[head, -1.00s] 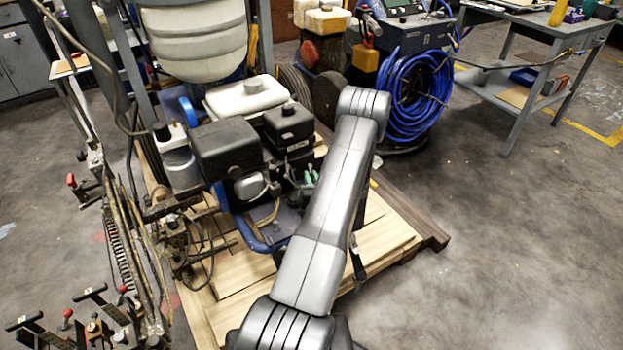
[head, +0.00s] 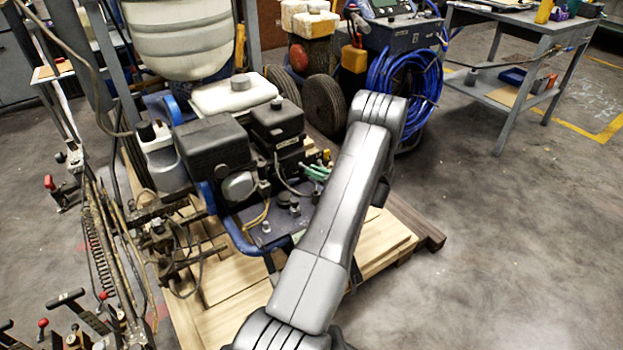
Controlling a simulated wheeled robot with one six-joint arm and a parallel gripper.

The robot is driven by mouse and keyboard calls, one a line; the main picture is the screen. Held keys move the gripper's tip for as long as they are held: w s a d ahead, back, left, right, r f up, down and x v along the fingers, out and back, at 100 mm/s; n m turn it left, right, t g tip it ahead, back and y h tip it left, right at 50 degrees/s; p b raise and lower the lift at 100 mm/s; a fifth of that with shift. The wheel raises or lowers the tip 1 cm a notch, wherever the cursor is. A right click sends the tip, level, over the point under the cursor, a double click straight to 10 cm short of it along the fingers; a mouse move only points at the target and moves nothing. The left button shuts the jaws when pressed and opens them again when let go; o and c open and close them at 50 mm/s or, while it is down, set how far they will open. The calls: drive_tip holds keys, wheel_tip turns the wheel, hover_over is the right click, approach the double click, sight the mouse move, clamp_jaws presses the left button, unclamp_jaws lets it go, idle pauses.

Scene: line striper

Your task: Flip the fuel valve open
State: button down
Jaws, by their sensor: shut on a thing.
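The line striper's engine (head: 216,146) stands on the machine's blue frame, left of my arm. My arm reaches from the bottom centre up to a bend right of the engine. My gripper is hidden behind the arm.
The striper stands on a wooden pallet (head: 232,278). Levers and rods (head: 98,240) crowd the left. A blue hose coil (head: 400,95) and a black wheel (head: 325,105) stand behind. A grey workbench (head: 515,75) is at the back right. The floor at right is clear.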

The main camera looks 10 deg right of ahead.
drive_tip(key=shift+w+d+n+g+y+b, duration=0.25)
drive_tip(key=shift+n+g+y, duration=0.25)
drive_tip(key=shift+g, duration=0.2)
drive_tip(key=shift+w+d+n+g+y+b, duration=0.1)
drive_tip(key=shift+w+n+g+y+b, duration=0.15)
drive_tip(key=shift+n+g+y, duration=0.35)
drive_tip(key=shift+w+d+n+g+y+b, duration=0.25)
drive_tip(key=shift+n+g, duration=0.25)
drive_tip(key=shift+g, duration=0.3)
drive_tip(key=c, duration=1.4)
unclamp_jaws()
drive_tip(key=p+v, duration=0.2)
drive_tip(key=v, duration=1.1)
drive_tip(key=shift+s+d+p, duration=0.15)
drive_tip(key=shift+d+p, duration=0.15)
drive_tip(key=shift+d, duration=0.05)
drive_tip(key=b+x, duration=0.2)
drive_tip(key=x, duration=1.1)
drive_tip(key=shift+a+b, duration=0.3)
drive_tip(key=shift+a, duration=0.1)
